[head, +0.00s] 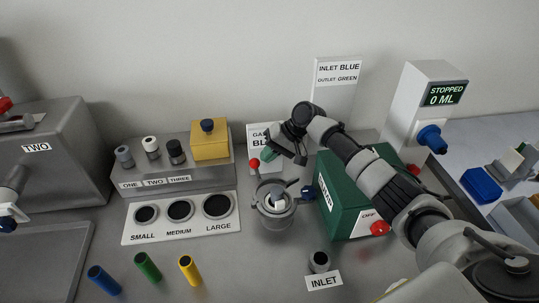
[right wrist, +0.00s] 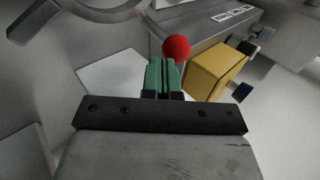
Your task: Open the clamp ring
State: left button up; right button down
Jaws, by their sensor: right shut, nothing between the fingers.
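The clamp ring (head: 260,207) is a grey metal band around a small round vessel (head: 276,222) in the middle of the bench. A lever with a red ball knob (head: 254,163) stands up at its back left. My right gripper (head: 268,155) has green fingers and is shut and empty, just right of the red ball in the head view. In the right wrist view the shut fingers (right wrist: 163,76) are just below the red ball (right wrist: 176,48); contact is unclear. A curved metal rim (right wrist: 75,12) shows at the upper left there.
A green pump box (head: 345,195) with a red knob stands right of the vessel, under my right arm. A grey rack with a yellow box (head: 210,139) and a white sized-hole plate (head: 181,234) are left. Coloured cylinders and an inlet port (head: 319,262) are in front.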

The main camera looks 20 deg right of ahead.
pick_arm(q)
notch_tip(320, 180, down, 2)
jog(key=shift+f+b, duration=0.1)
jog(key=shift+b, duration=0.95)
pick_arm(e)
jog(key=v, duration=1)
jog(key=shift+d+r, duration=0.3)
jog(key=shift+s, duration=0.1)
